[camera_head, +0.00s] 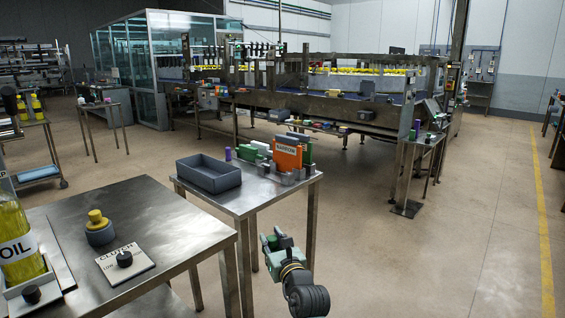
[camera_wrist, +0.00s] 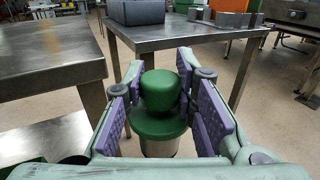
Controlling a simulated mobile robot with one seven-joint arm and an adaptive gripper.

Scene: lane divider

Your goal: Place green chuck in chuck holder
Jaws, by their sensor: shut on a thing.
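The green chuck (camera_wrist: 160,105) is upright between my gripper's purple-padded fingers in the wrist view, with a round knob above a wider disc and a pale metal lower part. My gripper (camera_wrist: 162,95) is shut on it. In the head view, my gripper (camera_head: 271,242) hangs over the floor in front of the small metal table, with a bit of green at its fingers. No part is clearly recognisable as the chuck holder. Grey blocks (camera_head: 287,178) stand on that table's front right and also show in the wrist view (camera_wrist: 233,19).
The small table (camera_head: 240,199) bears a grey bin (camera_head: 208,175), an orange box (camera_head: 288,154) and green items. The left table (camera_head: 165,222) bears a yellow knob (camera_head: 96,216) on a grey round base, a card with a black knob (camera_head: 124,259) and an oil bottle (camera_head: 20,243). Floor to the right is clear.

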